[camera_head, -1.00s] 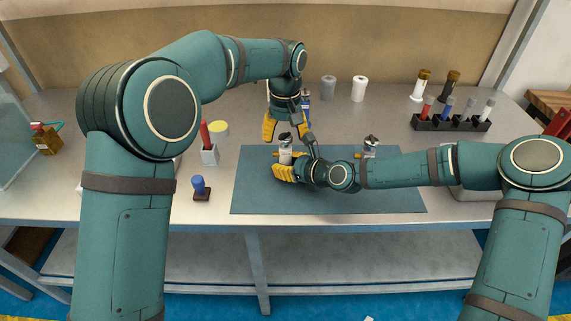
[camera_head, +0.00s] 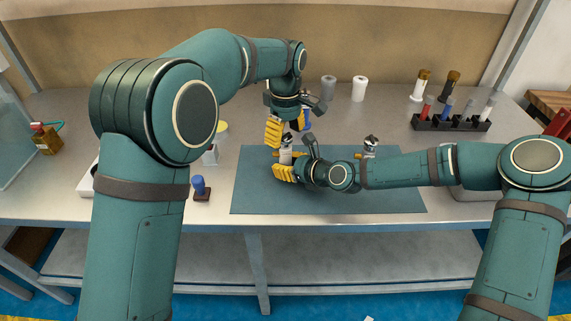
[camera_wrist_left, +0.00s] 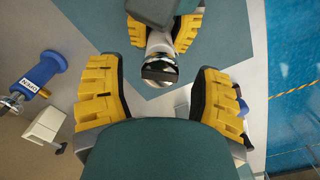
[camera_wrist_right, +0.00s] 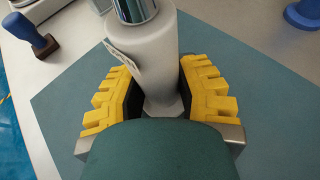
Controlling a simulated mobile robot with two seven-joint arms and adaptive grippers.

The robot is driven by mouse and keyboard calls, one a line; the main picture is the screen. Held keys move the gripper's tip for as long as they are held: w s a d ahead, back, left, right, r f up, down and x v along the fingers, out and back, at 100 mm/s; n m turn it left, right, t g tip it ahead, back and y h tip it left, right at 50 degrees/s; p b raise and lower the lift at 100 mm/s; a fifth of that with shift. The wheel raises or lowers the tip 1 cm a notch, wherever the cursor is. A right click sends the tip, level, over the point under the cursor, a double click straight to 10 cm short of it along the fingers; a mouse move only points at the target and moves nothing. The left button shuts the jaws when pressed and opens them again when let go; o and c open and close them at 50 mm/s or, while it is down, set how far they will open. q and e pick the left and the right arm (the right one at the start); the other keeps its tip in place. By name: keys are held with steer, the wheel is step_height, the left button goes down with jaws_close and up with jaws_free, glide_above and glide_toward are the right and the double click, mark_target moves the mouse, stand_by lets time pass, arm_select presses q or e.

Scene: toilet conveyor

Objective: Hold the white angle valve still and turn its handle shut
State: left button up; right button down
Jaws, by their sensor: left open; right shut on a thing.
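The white angle valve (camera_head: 285,157) stands upright on the blue-grey mat (camera_head: 330,202) with a chrome handle on top. My right gripper (camera_head: 285,168) is shut around its white body, low down. In the right wrist view the body (camera_wrist_right: 150,55) rises between the yellow fingers (camera_wrist_right: 158,98), its chrome top cut off by the picture edge. My left gripper (camera_head: 286,131) is open just above the valve, pointing down. In the left wrist view the chrome handle (camera_wrist_left: 159,71) lies ahead between the spread fingers (camera_wrist_left: 158,88), not gripped.
A blue-handled stamp (camera_head: 200,188) stands left of the mat. A black rack (camera_head: 450,123) is at the back right. White and grey cylinders (camera_head: 360,89) stand behind the mat. The mat's front is free.

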mark_target(286, 135)
arm_select(q)
steer(key=c, duration=0.9)
steer(key=m, duration=0.4)
steer(key=shift+m, duration=0.4)
steer(key=shift+c, duration=0.3)
steer(key=m, duration=0.4)
steer(key=shift+m, duration=0.3)
steer(key=o, duration=1)
steer(key=shift+c, duration=0.2)
steer(key=shift+d+r, duration=0.1)
steer(key=shift+r, duration=3.9)
